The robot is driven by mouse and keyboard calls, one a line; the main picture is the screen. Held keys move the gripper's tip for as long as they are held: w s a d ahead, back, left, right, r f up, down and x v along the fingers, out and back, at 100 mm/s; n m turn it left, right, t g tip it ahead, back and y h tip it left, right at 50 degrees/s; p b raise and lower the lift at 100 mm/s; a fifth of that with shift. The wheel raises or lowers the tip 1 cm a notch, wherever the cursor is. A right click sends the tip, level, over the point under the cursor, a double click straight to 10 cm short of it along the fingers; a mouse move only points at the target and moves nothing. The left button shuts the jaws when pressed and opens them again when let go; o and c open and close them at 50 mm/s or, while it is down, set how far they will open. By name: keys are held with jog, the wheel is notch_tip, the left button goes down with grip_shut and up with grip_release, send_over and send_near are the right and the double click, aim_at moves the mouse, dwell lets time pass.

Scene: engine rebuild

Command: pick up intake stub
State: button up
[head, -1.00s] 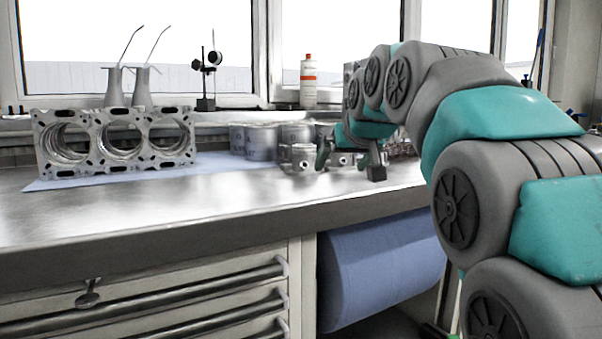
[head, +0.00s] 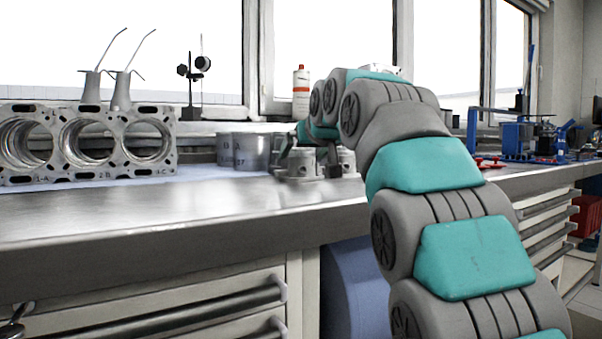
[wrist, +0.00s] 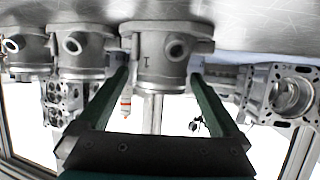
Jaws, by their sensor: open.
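My gripper (wrist: 159,76) is open, its two green fingers pointing at the bench top, which lies at the top of the upside-down wrist view. A grey metal cylindrical part (wrist: 160,52) with a short round side tube and an "I"-like mark stands between the fingertips in that picture. I see no clear hold on it. Similar parts (wrist: 80,48) (wrist: 24,45) stand to its left. Whether one of these is the intake stub I cannot tell. In the head view, similar parts (head: 301,161) show by the gripper, partly hidden by my arm.
The engine block (head: 85,143) stands at left on a blue mat. Metal rings (head: 245,150) stand right of it. A bottle (head: 301,92) and a dial stand (head: 193,88) are behind. The front of the steel bench (head: 170,215) is clear. Blue tools (head: 515,135) stand at right.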

aim_at(299, 157)
jog(key=shift+x, duration=2.55)
jog(key=shift+s, duration=0.1)
jog(key=shift+c, duration=0.2)
jog(key=c, duration=1.5)
grip_shut()
jog(key=shift+r, duration=0.25)
